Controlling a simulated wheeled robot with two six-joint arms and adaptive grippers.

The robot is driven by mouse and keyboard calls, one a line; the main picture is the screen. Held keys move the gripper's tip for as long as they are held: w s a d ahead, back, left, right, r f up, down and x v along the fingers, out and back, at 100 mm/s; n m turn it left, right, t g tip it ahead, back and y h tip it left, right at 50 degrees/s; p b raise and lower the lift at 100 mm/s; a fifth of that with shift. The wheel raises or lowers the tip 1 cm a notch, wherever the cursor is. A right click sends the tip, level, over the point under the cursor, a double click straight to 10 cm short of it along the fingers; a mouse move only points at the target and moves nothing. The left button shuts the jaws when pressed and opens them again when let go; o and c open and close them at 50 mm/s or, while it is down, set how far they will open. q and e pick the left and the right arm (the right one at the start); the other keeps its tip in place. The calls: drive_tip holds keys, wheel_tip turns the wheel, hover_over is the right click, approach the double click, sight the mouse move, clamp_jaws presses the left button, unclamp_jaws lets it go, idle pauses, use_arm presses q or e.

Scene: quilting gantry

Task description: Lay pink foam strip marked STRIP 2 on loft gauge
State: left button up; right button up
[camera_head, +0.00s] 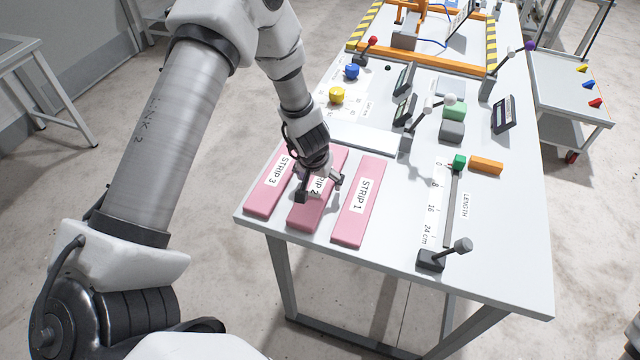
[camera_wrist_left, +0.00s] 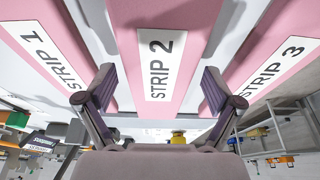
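The pink foam strip marked STRIP 2 (camera_head: 313,214) lies flat on the table between two other pink strips; it also shows in the left wrist view (camera_wrist_left: 160,14). My left gripper (camera_head: 320,189) is over it, pointing down. In the left wrist view its fingers (camera_wrist_left: 158,90) are spread wide, one toward each long side of the strip, with nothing between them gripped. I cannot tell how far above the strip the fingertips are. No readable label names the loft gauge; a pale flat plate (camera_head: 365,137) lies behind the strips. My right gripper is not in view.
STRIP 3 (camera_head: 262,194) lies left and STRIP 1 (camera_head: 352,221) right, with narrow gaps. A length scale (camera_head: 431,205) with a clamp (camera_head: 432,259) is farther right. Knobs, small displays, foam blocks and an orange frame (camera_head: 425,60) fill the back. The front right table is clear.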

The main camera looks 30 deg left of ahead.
use_arm(q)
drive_tip(key=c, duration=0.4)
drive_tip(key=shift+r, duration=0.1)
